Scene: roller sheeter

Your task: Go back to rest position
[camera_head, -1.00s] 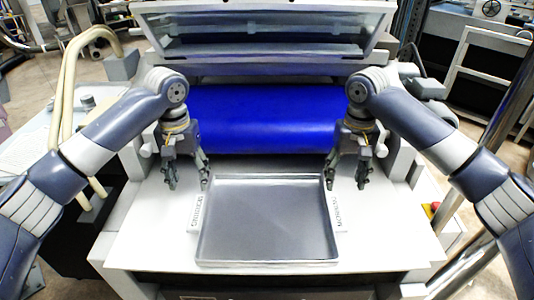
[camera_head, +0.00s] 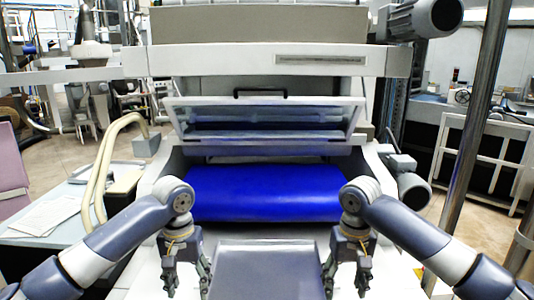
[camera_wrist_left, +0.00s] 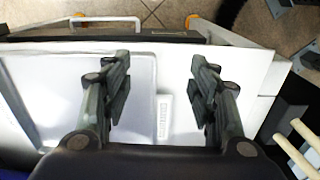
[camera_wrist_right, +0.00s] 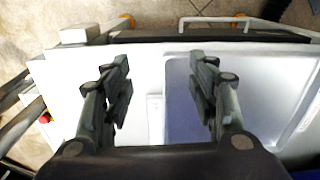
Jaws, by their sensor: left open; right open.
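My left gripper (camera_head: 187,283) hangs pointing down at the left side of the grey metal tray (camera_head: 265,272). It is open and empty, and its spread fingers also show in the left wrist view (camera_wrist_left: 160,75). My right gripper (camera_head: 345,282) hangs pointing down at the tray's right side. It is open and empty, and its fingers show apart in the right wrist view (camera_wrist_right: 160,80). The tray lies on the white front table of the machine; its near part is cut off in the head view.
Behind the grippers is the blue roller belt (camera_head: 265,193) under a raised clear guard (camera_head: 265,118). A side table with papers (camera_head: 45,215) stands at the left. A metal post (camera_head: 470,130) and a white frame (camera_head: 490,160) stand at the right.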

